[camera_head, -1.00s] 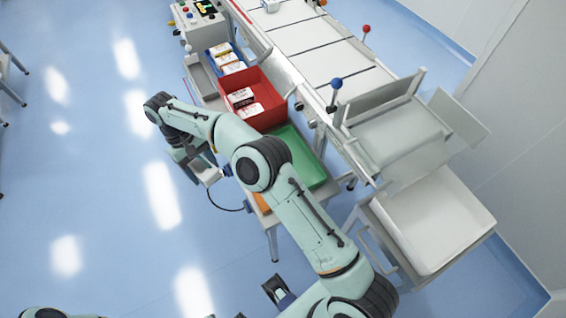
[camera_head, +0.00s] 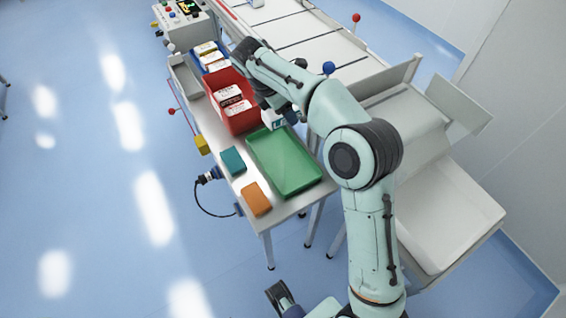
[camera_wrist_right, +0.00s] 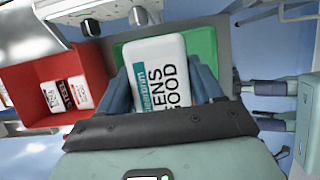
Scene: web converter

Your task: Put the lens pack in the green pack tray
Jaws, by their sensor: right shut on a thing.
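The lens pack (camera_wrist_right: 160,78) is a white box with a teal band and the words LENS GOOD. My right gripper (camera_wrist_right: 164,66) is shut on it, with a finger at each side; in the head view the pack (camera_head: 279,125) is small and mostly hidden under the wrist. The green pack tray (camera_head: 283,168) looks empty and lies on the side table. The pack is over or near the tray's far end, and its edge (camera_wrist_right: 205,42) shows behind the pack in the wrist view. A dark jaw-like part (camera_head: 280,294) at the bottom may be my left gripper; its state is unclear.
A red bin (camera_head: 240,122) holding white packs adjoins the tray's far end. A blue bin (camera_head: 203,62) with packs stands beyond it. Teal (camera_head: 232,160), orange (camera_head: 256,199) and yellow (camera_head: 202,144) blocks lie left of the tray. The conveyor (camera_head: 310,40) runs along the right.

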